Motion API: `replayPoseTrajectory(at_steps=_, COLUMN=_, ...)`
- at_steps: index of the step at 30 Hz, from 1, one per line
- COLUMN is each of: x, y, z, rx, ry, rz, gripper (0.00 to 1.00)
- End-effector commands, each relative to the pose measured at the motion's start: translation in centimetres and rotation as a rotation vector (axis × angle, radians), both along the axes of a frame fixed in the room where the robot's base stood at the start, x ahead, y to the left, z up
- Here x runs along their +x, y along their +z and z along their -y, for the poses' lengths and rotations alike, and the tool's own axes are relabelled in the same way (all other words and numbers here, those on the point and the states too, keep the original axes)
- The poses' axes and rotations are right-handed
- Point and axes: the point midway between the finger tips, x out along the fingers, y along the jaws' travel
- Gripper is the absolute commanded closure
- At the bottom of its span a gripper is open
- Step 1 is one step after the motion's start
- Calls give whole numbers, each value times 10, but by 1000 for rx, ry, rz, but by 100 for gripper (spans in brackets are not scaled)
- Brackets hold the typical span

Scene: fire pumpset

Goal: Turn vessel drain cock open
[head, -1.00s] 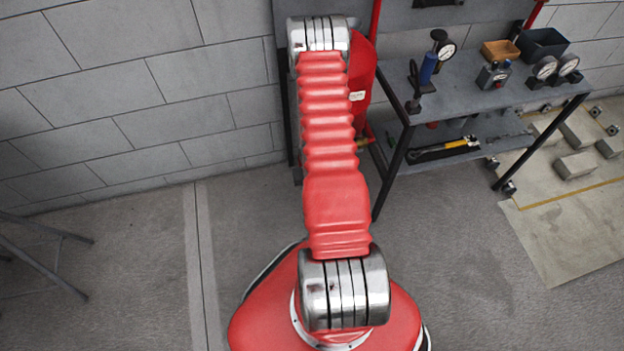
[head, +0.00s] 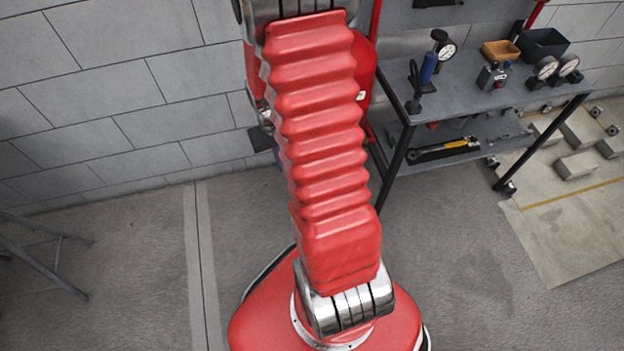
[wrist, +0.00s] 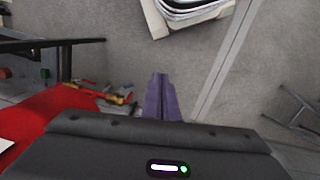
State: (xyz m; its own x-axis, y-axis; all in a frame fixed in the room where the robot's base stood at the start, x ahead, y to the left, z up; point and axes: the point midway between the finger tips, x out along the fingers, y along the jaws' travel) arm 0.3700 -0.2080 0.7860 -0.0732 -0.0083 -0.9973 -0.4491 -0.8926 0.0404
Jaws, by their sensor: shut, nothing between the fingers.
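The red vessel (head: 365,70) stands against the wall behind my arm in the head view; my arm hides most of it. In the wrist view a red rounded surface (wrist: 50,118), probably the vessel, fills the lower left. Small red and yellow fittings (wrist: 115,96) show beside it; I cannot tell whether one is the drain cock. My gripper (wrist: 161,82) is shut and empty, its purple fingers together, to the right of these fittings and apart from them. In the head view the gripper is mostly hidden behind my arm.
A grey bench (head: 465,90) with gauges and small bins stands to the right, a yellow-handled tool (head: 455,145) on its lower shelf. The block wall (head: 110,90) is close behind. A metal stand (head: 40,255) is at the far left. The floor between is clear.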

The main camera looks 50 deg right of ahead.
Motion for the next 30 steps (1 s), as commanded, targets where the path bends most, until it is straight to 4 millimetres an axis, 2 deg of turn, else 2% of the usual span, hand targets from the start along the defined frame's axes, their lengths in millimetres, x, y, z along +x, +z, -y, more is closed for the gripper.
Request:
replayPoseTrajectory(at_steps=1, x=0, y=14, z=-7, rx=-2, ry=13, rz=6, gripper=100)
replayPoseTrajectory(at_steps=3, x=-2, y=31, z=-17, rx=-2, ry=28, rz=9, gripper=100)
replayPoseTrajectory(at_steps=12, x=-14, y=94, z=-59, rx=-6, ry=95, rz=38, gripper=100)
replayPoseTrajectory(at_steps=30, x=-46, y=197, z=-135, rx=-39, ry=246, rz=200, gripper=100)
